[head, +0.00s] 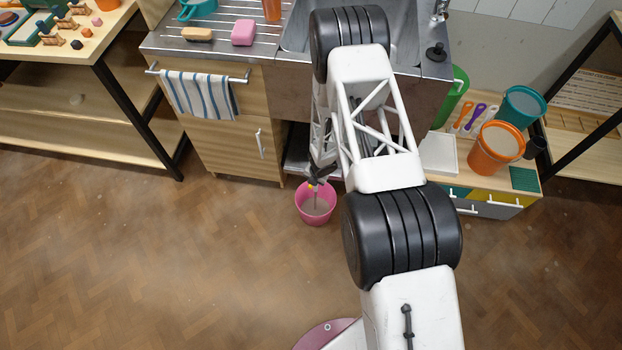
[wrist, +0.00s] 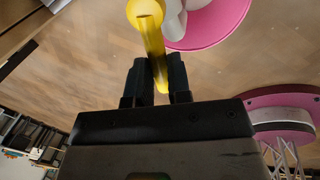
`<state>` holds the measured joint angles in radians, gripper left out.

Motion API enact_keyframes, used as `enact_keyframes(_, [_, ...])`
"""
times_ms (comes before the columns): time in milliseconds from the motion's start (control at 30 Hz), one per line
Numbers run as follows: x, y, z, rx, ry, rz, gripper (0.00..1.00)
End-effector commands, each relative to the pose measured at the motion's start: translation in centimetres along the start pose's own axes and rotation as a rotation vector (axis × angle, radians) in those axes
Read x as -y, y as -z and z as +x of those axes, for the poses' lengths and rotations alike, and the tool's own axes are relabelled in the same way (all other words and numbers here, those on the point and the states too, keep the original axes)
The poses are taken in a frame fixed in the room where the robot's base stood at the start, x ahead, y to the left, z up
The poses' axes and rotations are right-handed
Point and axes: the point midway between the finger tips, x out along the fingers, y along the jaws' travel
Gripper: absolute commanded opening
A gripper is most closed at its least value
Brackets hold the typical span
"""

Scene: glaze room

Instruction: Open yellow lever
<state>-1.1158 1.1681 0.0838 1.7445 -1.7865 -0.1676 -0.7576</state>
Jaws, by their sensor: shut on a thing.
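The yellow lever (wrist: 150,38) has a round end at the top of the wrist view and a narrow handle running down between my fingers. My gripper (wrist: 157,70) is shut on the handle, with one dark finger on each side. A white rounded part (wrist: 173,20) shows right beside the lever's round end. In the head view, my gripper (head: 318,177) is low in front of the sink unit, just above a pink bucket. Only a tiny spot of yellow (head: 311,187) shows there; my arm hides most of the sink and what is under it.
The pink bucket (head: 301,206) stands on the floor below my gripper; its rim (wrist: 222,30) shows close by in the wrist view. A wooden cabinet (head: 222,125) with a striped towel stands left. A low unit with buckets (head: 487,167) stands right. The front floor is clear.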

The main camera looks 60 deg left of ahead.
Motion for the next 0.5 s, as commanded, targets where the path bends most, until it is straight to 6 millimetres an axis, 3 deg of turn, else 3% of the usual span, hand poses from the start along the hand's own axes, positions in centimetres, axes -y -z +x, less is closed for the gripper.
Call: enact_keyframes(500, [1.3, -0.3, -0.3, -0.049, 0.000, -0.254, 0.00])
